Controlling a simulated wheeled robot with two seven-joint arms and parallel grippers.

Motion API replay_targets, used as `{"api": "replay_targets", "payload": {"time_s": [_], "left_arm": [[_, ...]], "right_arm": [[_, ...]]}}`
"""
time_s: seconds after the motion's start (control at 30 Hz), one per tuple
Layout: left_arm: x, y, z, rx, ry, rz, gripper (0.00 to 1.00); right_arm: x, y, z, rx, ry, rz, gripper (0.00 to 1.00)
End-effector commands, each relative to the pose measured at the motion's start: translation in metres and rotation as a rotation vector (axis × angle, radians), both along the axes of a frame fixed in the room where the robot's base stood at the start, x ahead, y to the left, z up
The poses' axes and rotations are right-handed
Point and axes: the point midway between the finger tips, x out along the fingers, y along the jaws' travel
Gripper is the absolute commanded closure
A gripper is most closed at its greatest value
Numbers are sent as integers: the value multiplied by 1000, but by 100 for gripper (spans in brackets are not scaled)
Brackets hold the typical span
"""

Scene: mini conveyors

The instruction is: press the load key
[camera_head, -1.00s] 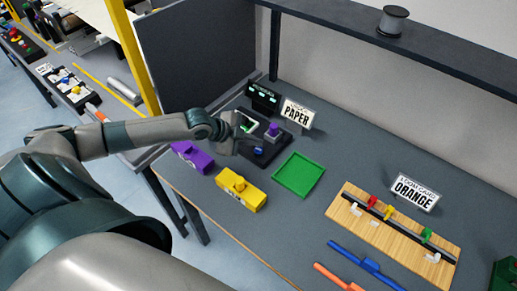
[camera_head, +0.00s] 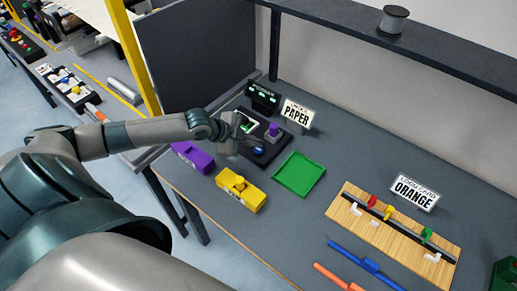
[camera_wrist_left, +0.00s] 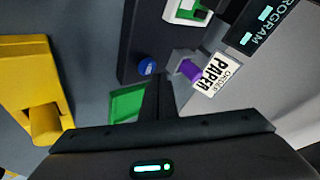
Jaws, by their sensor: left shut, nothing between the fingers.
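A black control unit (camera_head: 268,152) stands on the table; it also shows in the wrist view (camera_wrist_left: 130,35). A round blue button with small white marking (camera_wrist_left: 147,67) sits on it and looks like the load key, though I cannot read the marking. The button shows in the head view (camera_head: 258,150) just beside my gripper. My left gripper (camera_head: 250,146) is shut and empty over the unit. In the wrist view its dark fingertips (camera_wrist_left: 159,80) appear just right of and below the button; I cannot tell whether they touch. My right gripper is out of view.
A purple piece on a grey block (camera_wrist_left: 190,68), a white-and-green part (camera_wrist_left: 187,10), a display (camera_head: 263,96) and a PAPER sign (camera_head: 297,114) are close by. A yellow block (camera_head: 240,190), purple block (camera_head: 192,156) and green tray (camera_head: 299,174) lie nearer the front.

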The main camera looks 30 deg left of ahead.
Motion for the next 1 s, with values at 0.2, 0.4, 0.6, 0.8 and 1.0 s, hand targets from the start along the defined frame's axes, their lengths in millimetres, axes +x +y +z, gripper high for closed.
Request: {"api": "replay_targets", "payload": {"time_s": [0.2,0.4,0.6,0.8,1.0], "left_arm": [[0,0,-6,0,0,0,100],[0,0,-6,0,0,0,100],[0,0,-6,0,0,0,100],[0,0,-8,0,0,0,100],[0,0,-10,-1,-1,0,100]], "right_arm": [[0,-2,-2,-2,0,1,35],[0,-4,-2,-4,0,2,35],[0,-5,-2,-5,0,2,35],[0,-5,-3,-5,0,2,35],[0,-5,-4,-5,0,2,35]]}}
